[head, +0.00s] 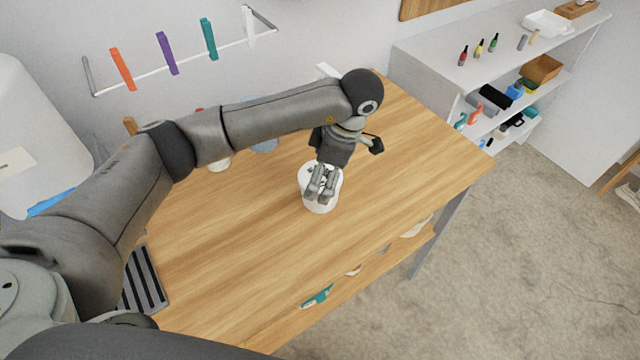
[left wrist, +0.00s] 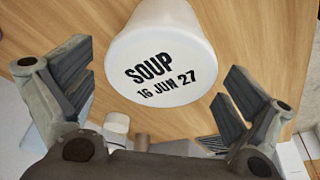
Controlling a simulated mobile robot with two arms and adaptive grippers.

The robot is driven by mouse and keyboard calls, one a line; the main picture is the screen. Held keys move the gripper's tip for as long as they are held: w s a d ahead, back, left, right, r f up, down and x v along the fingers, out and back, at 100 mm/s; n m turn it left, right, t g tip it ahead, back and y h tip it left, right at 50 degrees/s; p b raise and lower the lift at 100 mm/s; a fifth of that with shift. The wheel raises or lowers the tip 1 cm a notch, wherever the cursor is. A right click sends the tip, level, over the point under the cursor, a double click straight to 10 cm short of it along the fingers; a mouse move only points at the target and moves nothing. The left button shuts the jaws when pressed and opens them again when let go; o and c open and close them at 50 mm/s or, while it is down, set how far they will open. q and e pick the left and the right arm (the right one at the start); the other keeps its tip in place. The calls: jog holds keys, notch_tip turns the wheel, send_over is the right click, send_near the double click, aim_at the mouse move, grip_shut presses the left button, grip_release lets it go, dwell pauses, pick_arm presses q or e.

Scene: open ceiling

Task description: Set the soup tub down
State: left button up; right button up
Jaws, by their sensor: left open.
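The soup tub (head: 309,202) is white and round and appears to stand upright on the wooden table (head: 420,140). In the left wrist view the soup tub (left wrist: 160,25) shows its flat lid, printed "SOUP 16 JUN 27". My left gripper (head: 321,186) is directly over the tub and hides part of its top. In the left wrist view my left gripper (left wrist: 156,92) is open, its fingers to either side with visible gaps to the lid. My right gripper is not in view.
A dark slatted grate (head: 143,280) lies at the table's left. Another white container (head: 219,163) stands behind my left arm. A wall rail (head: 190,57) holds coloured items. A shelf unit (head: 425,75) stands at the right. The table right of the tub is clear.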

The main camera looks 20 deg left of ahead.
pick_arm(q)
jog(key=shift+s+a+f+p, duration=0.1)
jog(key=shift+a+f+p, duration=0.05)
jog(key=shift+f+p, duration=0.4)
jog(key=p+x, duration=0.1)
jog(key=x, duration=0.2)
jog(key=shift+f, duration=0.25)
jog(key=shift+a+f, duration=0.1)
jog(key=shift+f, duration=0.3)
jog(key=shift+c, duration=0.4)
jog(key=shift+c, duration=1.2)
jog(key=shift+s, duration=0.1)
jog(key=c, duration=1)
jog(key=shift+r, duration=0.1)
